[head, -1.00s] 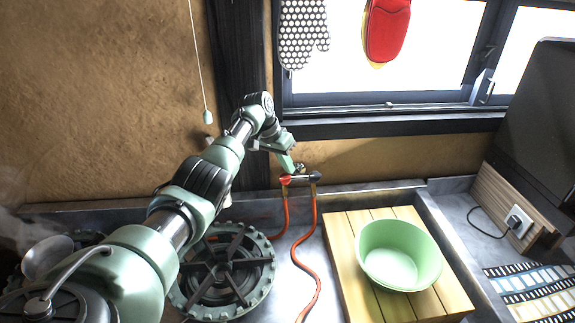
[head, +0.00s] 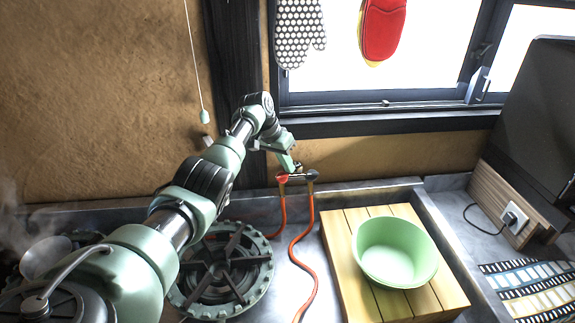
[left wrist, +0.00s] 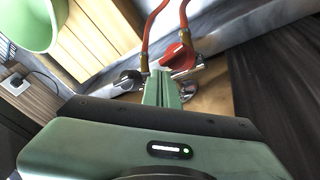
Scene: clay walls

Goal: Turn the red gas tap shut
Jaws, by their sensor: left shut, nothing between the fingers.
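The red gas tap (head: 282,178) sits low on the clay wall behind the counter, with a black tap (head: 312,175) just to its right. My left gripper (head: 292,168) is shut and empty, with its fingertips right by the taps. In the left wrist view the shut fingers (left wrist: 160,76) point between the red tap (left wrist: 179,56) and the black tap (left wrist: 129,80), closer to the red one. I cannot tell whether they touch the red handle. My right gripper is out of view.
Red hoses (head: 303,237) run down from the taps to the counter. A gas burner (head: 222,272) stands below my left arm. A green bowl (head: 394,252) sits on a slatted wooden board (head: 345,272) at right. Mitts hang by the window.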

